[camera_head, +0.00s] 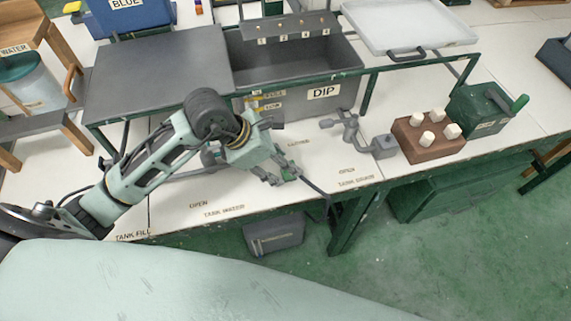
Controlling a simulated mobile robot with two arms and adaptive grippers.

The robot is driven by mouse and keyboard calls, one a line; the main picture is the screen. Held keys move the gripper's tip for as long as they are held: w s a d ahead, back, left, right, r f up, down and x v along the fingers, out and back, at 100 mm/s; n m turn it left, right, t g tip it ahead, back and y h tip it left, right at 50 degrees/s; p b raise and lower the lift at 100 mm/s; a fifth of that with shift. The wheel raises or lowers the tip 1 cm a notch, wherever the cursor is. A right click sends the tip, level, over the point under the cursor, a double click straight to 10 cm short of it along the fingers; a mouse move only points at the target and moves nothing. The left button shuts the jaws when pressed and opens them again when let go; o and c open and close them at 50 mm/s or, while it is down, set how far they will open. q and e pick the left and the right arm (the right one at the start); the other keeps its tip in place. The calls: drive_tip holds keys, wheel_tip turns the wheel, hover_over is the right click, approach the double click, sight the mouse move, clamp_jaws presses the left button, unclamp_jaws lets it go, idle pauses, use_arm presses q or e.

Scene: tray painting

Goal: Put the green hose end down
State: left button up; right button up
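My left gripper (283,172) reaches in from the left over the front of the white bench, just in front of the grey DIP tank. A small green piece, which looks like the green hose end (290,173), sits between its fingertips. A dark hose (316,189) runs from there to the bench's front edge. The gripper appears shut on the green end, though the fingers partly hide it. Whether the end touches the bench top is hard to tell. My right gripper is not in view.
The DIP tank (343,99) stands behind the gripper. A grey pipe valve (350,130), a brown block with white knobs (433,146) and a green crank box (478,112) stand to the right.

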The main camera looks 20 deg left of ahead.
use_arm(q)
drive_tip(key=v, duration=0.9)
drive_tip(key=shift+s+r, duration=0.1)
